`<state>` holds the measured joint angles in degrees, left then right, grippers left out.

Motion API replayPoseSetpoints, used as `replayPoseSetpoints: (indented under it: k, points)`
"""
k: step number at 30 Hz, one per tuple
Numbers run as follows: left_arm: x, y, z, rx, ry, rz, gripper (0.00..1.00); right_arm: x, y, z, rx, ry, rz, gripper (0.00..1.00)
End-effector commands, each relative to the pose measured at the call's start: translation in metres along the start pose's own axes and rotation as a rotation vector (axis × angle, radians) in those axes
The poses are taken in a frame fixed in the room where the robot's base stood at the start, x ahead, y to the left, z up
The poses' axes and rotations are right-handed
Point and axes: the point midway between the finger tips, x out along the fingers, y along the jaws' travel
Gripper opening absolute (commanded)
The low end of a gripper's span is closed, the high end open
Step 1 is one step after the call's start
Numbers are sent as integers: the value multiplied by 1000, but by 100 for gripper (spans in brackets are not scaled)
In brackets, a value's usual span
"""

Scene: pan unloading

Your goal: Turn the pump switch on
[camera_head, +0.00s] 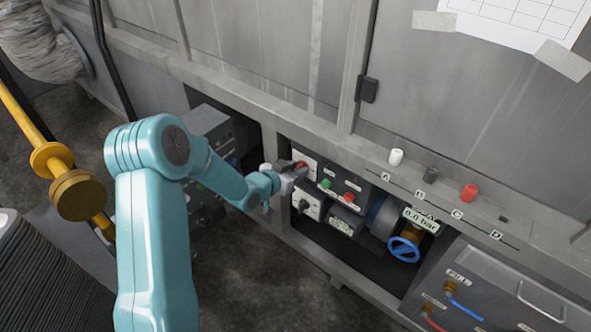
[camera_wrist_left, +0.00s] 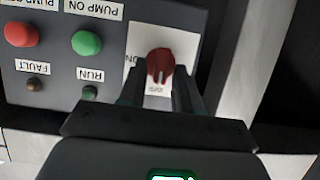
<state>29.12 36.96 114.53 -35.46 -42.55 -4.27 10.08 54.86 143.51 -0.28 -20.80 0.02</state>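A red rotary switch (camera_wrist_left: 160,65) sits on a white plate (camera_wrist_left: 185,37) at the corner of a dark control panel (camera_wrist_left: 115,55). In the head view the red switch (camera_head: 302,165) is partly hidden by my left gripper (camera_head: 290,170). In the left wrist view the two fingers of my left gripper (camera_wrist_left: 160,88) stand apart, one on each side of the switch. I cannot tell whether they press on it. A green button (camera_wrist_left: 87,43) labelled PUMP ON and a red button (camera_wrist_left: 21,34) are beside it. My right gripper is not in view.
A white box with a dark knob (camera_head: 304,204) is below the switch. A blue valve wheel (camera_head: 404,249) and a 0.0 bar display (camera_head: 421,220) are to the right. A metal ledge (camera_head: 345,150) runs above the opening.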

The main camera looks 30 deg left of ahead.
Motion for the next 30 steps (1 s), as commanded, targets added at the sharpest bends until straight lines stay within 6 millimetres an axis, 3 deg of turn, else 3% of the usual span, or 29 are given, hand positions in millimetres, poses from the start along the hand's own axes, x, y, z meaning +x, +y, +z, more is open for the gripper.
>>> replayPoseSetpoints:
  k: [14, 30]
  points:
    - [2, 2, 2, 31, 4, -10, 0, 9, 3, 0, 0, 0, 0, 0]
    - [5, 8, 6, 403, 12, -167, 0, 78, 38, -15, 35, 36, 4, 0]
